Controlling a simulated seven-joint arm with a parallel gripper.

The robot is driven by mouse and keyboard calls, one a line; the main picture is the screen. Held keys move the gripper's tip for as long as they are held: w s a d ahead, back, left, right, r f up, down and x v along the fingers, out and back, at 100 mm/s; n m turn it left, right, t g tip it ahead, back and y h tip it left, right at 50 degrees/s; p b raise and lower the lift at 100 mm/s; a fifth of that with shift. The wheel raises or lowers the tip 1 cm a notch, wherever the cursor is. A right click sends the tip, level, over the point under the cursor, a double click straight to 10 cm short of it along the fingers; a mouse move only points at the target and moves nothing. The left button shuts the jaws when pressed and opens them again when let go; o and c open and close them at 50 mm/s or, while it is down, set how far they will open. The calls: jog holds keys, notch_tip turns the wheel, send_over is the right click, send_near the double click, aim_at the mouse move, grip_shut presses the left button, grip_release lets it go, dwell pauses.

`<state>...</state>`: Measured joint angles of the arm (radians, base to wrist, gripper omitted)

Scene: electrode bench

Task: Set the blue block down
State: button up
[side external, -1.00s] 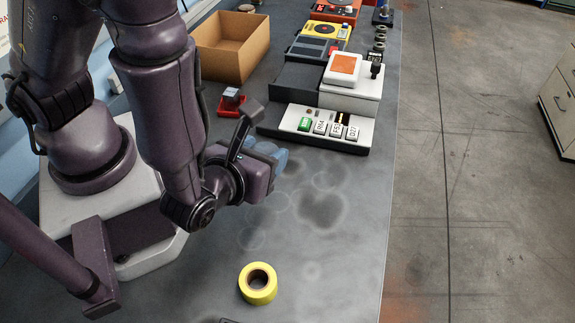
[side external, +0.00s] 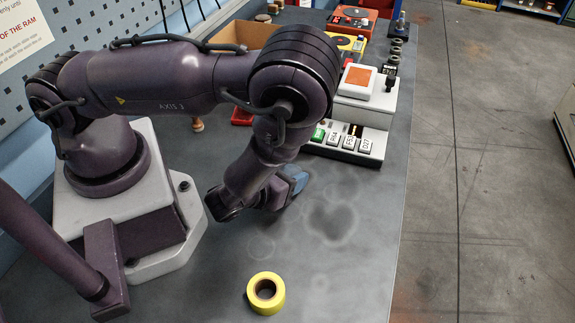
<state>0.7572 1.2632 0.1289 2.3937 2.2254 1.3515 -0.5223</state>
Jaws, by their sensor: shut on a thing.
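The blue block (side external: 298,176) shows at the end of my gripper (side external: 289,186), just below the middle of the picture. My gripper is shut on it, low over the grey bench. The fingertips and most of the block are hidden behind my wrist and forearm. I cannot tell whether the block touches the bench top.
A yellow tape roll (side external: 266,293) lies on the bench (side external: 330,265) at the front. A white device with labelled keys (side external: 350,143) stands behind my gripper. A cardboard box (side external: 245,34) is at the back, partly hidden by my arm. Bench to the gripper's right is clear.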

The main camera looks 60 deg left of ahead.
jog(key=shift+f, duration=0.35)
jog(key=shift+f, duration=0.15)
jog(key=o, duration=1.2)
